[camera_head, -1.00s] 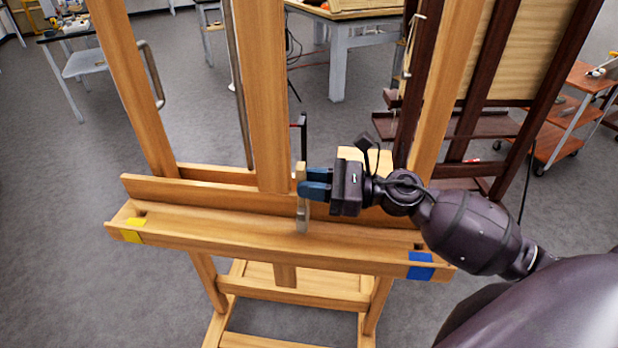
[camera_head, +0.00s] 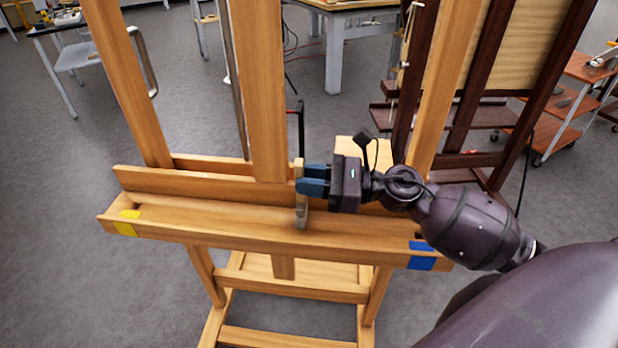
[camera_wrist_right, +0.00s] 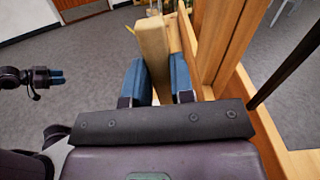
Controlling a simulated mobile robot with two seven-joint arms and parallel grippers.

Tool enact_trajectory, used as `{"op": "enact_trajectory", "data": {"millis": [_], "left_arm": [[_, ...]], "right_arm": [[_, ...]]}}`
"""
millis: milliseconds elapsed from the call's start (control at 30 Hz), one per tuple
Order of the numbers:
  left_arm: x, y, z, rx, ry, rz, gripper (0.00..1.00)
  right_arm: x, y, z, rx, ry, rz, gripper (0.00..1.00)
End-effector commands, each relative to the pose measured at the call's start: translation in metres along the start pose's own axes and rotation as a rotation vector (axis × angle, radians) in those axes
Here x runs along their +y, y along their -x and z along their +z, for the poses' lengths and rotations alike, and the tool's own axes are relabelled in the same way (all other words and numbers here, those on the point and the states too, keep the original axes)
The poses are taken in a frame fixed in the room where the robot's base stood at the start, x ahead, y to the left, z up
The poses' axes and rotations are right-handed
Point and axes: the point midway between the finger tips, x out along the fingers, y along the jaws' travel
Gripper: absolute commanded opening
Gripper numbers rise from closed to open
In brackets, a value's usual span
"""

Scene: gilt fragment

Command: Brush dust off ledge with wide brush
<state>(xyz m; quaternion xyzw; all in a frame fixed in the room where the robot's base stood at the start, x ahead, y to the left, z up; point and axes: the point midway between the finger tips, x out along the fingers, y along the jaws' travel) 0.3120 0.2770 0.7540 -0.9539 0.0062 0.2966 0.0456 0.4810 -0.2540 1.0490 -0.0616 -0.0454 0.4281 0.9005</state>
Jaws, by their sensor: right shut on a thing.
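The wide brush (camera_head: 301,212) is held upright over the ledge, its light wooden handle up and its greyish bristle end down at the ledge. My right gripper (camera_head: 302,187) is shut on its handle. In the right wrist view the brush handle (camera_wrist_right: 154,55) stands between the two blue fingers (camera_wrist_right: 158,84). The ledge (camera_head: 200,220) is the wooden tray of an easel, with yellow tape (camera_head: 127,222) at its left end and blue tape (camera_head: 421,256) at its right end. I cannot make out dust on it. My left gripper (camera_wrist_right: 57,77) shows small at the left of the right wrist view.
The easel's central post (camera_head: 258,90) rises just behind and left of the brush. A dark easel (camera_head: 480,110) stands behind at right. A red cart (camera_head: 570,110) is at far right. Workbenches stand at the back.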

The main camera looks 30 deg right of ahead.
Motion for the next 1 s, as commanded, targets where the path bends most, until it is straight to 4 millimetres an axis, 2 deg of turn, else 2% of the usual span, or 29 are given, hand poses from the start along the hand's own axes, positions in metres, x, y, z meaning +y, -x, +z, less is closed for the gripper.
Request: {"op": "enact_trajectory", "data": {"millis": [1000], "left_arm": [[0.0012, -0.0057, 0.0054, -0.002, -0.002, 0.002, 0.43]], "right_arm": [[0.0013, 0.0002, -0.008, -0.001, 0.001, 0.0, 0.0]]}}
